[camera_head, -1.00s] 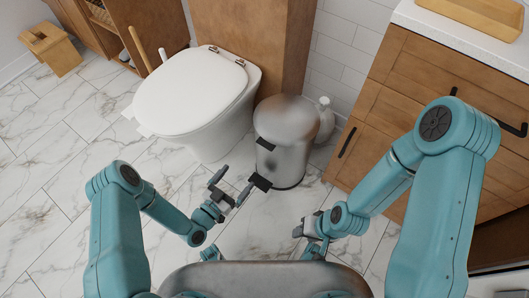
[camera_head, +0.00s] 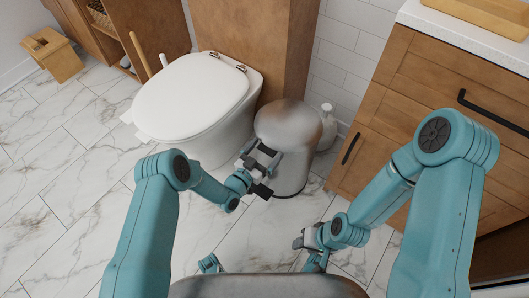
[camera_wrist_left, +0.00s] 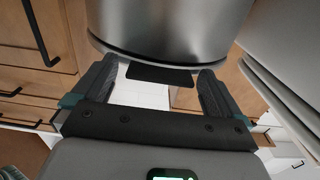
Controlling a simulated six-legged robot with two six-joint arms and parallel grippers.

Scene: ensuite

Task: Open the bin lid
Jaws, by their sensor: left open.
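The bin (camera_head: 294,165) is a silver cylinder beside the toilet. Its domed lid (camera_head: 288,120) looks closed in the head view. My left gripper (camera_head: 263,157) is open at the bin's front, close under the lid's edge. In the left wrist view the bin (camera_wrist_left: 170,25) fills the top. A black tab (camera_wrist_left: 160,75) at its edge sits between the two open fingers, with gaps on both sides. A black pedal (camera_head: 261,190) shows low at the bin's front. My right gripper (camera_head: 308,238) is low at the right, apart from the bin; its jaws are unclear.
The white toilet (camera_head: 195,95) stands close to the bin's left. A wooden cabinet (camera_head: 400,110) with black handles is to the right. A white bottle (camera_head: 327,125) stands behind the bin. The marble floor (camera_head: 70,210) at left is clear.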

